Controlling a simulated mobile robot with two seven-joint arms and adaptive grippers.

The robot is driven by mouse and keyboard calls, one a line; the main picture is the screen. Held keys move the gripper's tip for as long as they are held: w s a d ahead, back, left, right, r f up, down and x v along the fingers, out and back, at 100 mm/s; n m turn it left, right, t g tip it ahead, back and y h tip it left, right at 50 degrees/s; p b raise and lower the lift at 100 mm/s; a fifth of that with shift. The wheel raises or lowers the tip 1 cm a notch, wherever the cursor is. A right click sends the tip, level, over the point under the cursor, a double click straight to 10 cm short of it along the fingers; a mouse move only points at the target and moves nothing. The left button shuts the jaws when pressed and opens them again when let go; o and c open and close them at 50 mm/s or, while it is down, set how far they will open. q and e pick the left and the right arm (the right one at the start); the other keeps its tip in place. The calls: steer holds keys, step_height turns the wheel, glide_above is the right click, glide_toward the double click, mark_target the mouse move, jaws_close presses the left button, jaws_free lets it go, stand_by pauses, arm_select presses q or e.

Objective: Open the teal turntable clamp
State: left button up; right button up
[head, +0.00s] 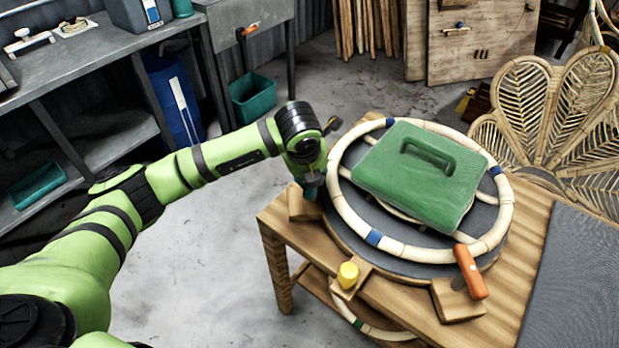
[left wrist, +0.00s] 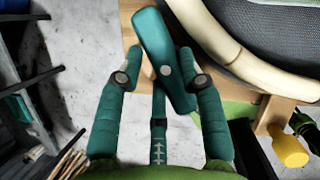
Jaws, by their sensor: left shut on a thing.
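The teal turntable clamp (left wrist: 163,50) shows in the left wrist view as a long lever with a round pale pivot, standing tilted between my fingers. My left gripper (left wrist: 160,72) has one finger on each side of it and is shut on it. In the head view my left gripper (head: 311,184) is at the left edge of the turntable (head: 400,262), where it and my wrist mostly hide the clamp. A pale rattan ring (head: 341,197) with blue bands lies on the turntable. My right gripper is not in view.
A green handled block (head: 385,172) lies on the ring. A yellow-knobbed clamp (head: 347,275) and an orange-handled clamp (head: 470,272) stand at the front of the wooden table (head: 520,270). A rattan chair back (head: 545,110) is at the right. Floor left of the table is clear.

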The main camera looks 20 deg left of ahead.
arm_select(q)
steer(key=shift+d+n+y+b, duration=0.15)
steer(key=shift+n+y+b, duration=0.55)
steer(key=shift+n+b, duration=0.85)
steer(key=shift+n+p, duration=0.3)
steer(key=shift+n, duration=0.25)
steer(key=o, duration=1.2)
steer(key=shift+c, duration=0.2)
steer(key=shift+s+r, duration=0.1)
steer(key=v, duration=1.2)
steer(key=shift+w, duration=0.3)
